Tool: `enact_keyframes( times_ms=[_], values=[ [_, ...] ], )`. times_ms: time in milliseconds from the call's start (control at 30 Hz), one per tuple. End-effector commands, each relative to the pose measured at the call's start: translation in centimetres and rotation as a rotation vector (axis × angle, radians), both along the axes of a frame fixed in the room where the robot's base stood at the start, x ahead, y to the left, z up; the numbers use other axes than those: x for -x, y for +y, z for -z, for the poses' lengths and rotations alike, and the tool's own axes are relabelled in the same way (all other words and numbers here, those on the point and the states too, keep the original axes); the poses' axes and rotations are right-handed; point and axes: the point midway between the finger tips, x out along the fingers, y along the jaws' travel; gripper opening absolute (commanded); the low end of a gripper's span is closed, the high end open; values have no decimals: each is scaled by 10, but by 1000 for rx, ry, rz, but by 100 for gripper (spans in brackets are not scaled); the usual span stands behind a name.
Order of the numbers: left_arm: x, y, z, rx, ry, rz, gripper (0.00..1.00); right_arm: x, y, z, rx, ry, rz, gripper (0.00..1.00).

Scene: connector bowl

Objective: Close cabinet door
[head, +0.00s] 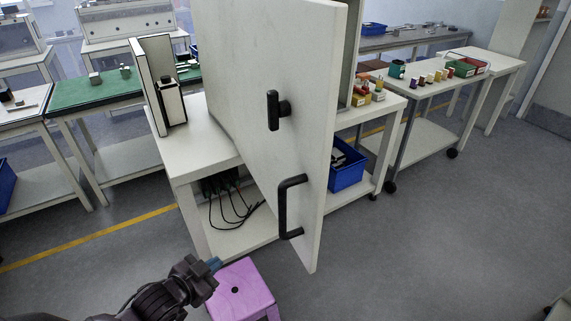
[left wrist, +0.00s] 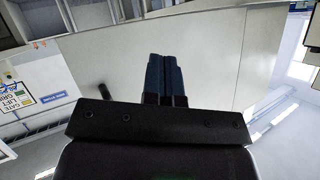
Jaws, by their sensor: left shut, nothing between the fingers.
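The white cabinet door (head: 300,90) stands wide open in the head view and juts out toward me past the edge of the white bench. It bears a black latch knob (head: 273,110) and a black bar handle (head: 288,207). The cabinet body (head: 352,60) is mostly hidden behind the door. My left gripper (head: 214,263) is low in the head view, left of the door's lower part, shut and empty. In the left wrist view its blue fingers (left wrist: 166,76) are together before a large pale panel (left wrist: 215,60) that looks like the door. My right gripper is not in view.
A purple stool (head: 240,287) stands on the floor close by my left gripper. The white bench (head: 195,150) holds a white upright box (head: 168,100). A blue bin (head: 347,167) sits on its lower shelf.

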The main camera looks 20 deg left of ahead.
Motion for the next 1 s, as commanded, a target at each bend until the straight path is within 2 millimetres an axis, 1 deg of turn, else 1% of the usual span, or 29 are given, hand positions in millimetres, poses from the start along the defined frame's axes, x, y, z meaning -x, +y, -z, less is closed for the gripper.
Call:
enact_keyframes(
  times_ms=[33, 167, 200, 300, 467, 600, 800, 1000],
  values=[
    [-10, 2, -16, -16, -26, 41, 0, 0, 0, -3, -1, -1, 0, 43],
    [-27, 3, -50, -28, -78, 132, 0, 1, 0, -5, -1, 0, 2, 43],
    [-31, 3, -61, -28, -95, 161, 0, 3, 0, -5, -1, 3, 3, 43],
    [-40, 2, -87, -24, -128, 230, 0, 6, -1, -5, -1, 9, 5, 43],
    [-49, -3, -130, 1, -169, 339, 0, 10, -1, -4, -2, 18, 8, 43],
    [-51, -9, -164, 48, -189, 426, 0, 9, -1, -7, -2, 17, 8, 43],
    [-44, -19, -204, 160, -193, 512, 0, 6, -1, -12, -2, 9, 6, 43],
    [-31, -32, -225, 359, -188, 533, 0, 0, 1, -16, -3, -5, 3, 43]
  ],
)
